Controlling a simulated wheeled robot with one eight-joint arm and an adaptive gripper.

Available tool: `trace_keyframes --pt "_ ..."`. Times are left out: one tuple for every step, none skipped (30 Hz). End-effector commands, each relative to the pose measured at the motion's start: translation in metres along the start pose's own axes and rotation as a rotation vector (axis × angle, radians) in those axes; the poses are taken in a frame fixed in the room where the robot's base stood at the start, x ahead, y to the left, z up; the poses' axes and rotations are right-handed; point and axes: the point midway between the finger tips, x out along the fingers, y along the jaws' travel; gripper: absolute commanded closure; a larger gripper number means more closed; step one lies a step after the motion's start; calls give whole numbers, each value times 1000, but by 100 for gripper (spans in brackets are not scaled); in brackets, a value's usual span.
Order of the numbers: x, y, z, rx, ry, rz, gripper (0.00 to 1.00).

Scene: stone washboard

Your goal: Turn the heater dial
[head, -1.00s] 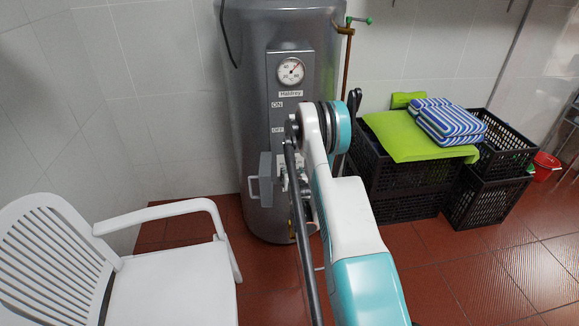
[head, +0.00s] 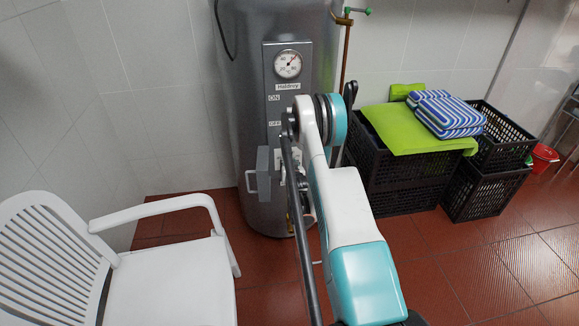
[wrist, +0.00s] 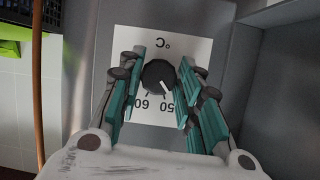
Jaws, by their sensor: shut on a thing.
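The heater dial (wrist: 158,77) is a round black knob with a white pointer mark, on a white plate (wrist: 134,40) printed with a degree sign and numbers 50 and 60, upside down in the wrist view. My gripper (wrist: 160,80) has its two teal fingers on either side of the dial, shut on it. The heater (head: 232,120) is a tall grey cylinder with a panel in the head view. My arm hides the dial and my gripper there. A round gauge (head: 288,64) sits at the panel's top.
A white plastic chair (head: 165,275) stands at the lower left. A grey box with a handle (head: 263,172) juts from the heater. Black crates (head: 400,185) with a green cloth (head: 400,140) and striped cushions (head: 447,112) stand at the right. A copper pipe (head: 345,60) runs beside the heater.

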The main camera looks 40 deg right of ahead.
Motion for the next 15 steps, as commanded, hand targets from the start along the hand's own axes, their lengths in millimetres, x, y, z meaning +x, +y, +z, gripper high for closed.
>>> trace_keyframes --pt "0 1 0 10 -1 -2 92" --pt "0 1 0 16 -1 -5 92" --pt "0 2 0 28 -2 -9 92" --pt "0 2 0 39 -3 -13 92" --pt "0 2 0 51 -4 -18 92" --pt "0 2 0 69 -5 -25 92" --pt "0 3 0 85 -7 -32 92" --pt "0 3 0 103 -8 -39 92" --pt "0 3 0 128 -10 -49 92" --pt "0 3 0 149 -12 -58 92" --pt "0 3 0 171 -13 -67 92" --pt "0 4 0 202 -15 -79 92" --pt "0 4 0 226 -17 -89 92" --pt "0 4 0 253 -19 -99 92" --pt "0 4 0 285 -22 -113 92"
